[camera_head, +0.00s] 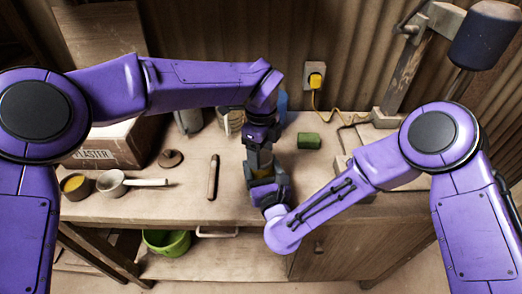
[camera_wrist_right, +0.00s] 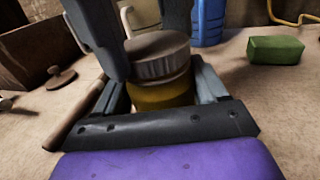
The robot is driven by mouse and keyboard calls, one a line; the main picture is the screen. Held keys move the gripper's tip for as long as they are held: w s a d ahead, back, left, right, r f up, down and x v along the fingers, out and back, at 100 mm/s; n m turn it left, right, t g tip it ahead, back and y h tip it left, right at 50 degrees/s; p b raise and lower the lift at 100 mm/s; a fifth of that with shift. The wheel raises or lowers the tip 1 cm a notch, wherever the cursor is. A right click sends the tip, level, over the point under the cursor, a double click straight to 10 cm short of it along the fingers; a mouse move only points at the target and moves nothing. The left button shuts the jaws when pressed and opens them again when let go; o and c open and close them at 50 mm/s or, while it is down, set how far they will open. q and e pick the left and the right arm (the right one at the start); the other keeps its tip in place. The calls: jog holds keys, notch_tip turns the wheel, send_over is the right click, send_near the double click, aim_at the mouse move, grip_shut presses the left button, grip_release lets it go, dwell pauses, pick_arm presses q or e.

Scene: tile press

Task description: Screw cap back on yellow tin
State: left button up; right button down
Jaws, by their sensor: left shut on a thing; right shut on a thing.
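The yellow tin (camera_wrist_right: 162,95) stands upright in the right wrist view, between the fingers of my right gripper (camera_wrist_right: 165,88), which is shut on it. In the head view the grippers hide the tin and cap, and my right gripper (camera_head: 266,187) is just below the left one.
A green block (camera_head: 309,141) lies to the right, and a blue container (camera_wrist_right: 209,22) stands behind. A wooden rod (camera_head: 213,177), brown knobbed lid (camera_head: 171,158), pale pan (camera_head: 112,184) and cardboard box (camera_head: 113,148) are to the left.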

pick_arm(q)
jog(key=m, duration=2)
jog(key=shift+f, duration=0.1)
jog(key=m, duration=0.2)
jog(key=shift+m, duration=0.4)
jog(key=m, duration=0.5)
jog(key=shift+m, duration=0.3)
jog(key=o, duration=1.2)
jog(key=shift+o, duration=0.2)
